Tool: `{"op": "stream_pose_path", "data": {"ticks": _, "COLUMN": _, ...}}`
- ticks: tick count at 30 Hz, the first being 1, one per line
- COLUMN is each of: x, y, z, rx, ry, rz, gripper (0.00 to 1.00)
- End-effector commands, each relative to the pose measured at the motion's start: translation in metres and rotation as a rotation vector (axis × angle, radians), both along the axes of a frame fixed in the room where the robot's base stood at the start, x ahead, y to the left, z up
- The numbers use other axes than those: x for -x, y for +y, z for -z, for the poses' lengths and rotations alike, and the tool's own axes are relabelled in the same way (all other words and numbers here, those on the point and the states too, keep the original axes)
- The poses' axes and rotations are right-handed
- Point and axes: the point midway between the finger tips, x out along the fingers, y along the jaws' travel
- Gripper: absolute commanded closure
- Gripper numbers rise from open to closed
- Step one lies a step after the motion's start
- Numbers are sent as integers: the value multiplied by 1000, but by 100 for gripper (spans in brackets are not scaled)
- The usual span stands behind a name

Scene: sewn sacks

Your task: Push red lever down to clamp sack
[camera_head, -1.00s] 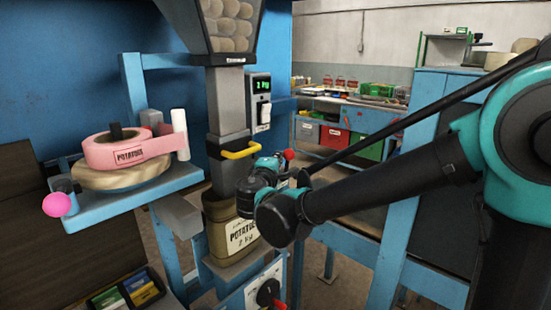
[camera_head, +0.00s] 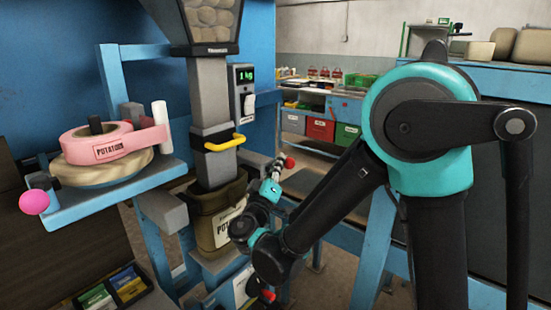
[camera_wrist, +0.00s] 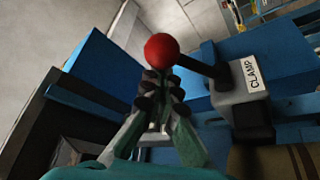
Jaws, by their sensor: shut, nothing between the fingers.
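The red lever has a round red ball (camera_head: 289,162) to the right of the spout. In the wrist view its ball (camera_wrist: 162,48) is on a black rod that runs right to a grey block marked CLAMP (camera_wrist: 242,92). My gripper (camera_head: 278,172) is shut and empty beside the ball. In the wrist view my gripper's fingertips (camera_wrist: 160,82) are close together just below the ball; I cannot tell whether they touch it. The olive-brown sack (camera_head: 207,210) is around the spout's lower end, its label partly hidden by my arm.
A yellow handle (camera_head: 225,144) projects from the grey spout (camera_head: 208,100). A blue shelf (camera_head: 110,192) with a pink label roll (camera_head: 112,143) and a pink ball (camera_head: 34,202) stands left. Blue frame posts stand right of the sack.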

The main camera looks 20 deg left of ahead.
Motion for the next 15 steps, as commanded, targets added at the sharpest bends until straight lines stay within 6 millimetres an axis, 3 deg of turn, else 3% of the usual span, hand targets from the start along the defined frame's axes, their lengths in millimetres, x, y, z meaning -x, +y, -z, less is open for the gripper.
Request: {"op": "stream_pose_path", "data": {"ticks": 15, "x": 3, "y": -7, "z": 10, "rx": -32, "ry": -12, "rz": -1, "gripper": 100}}
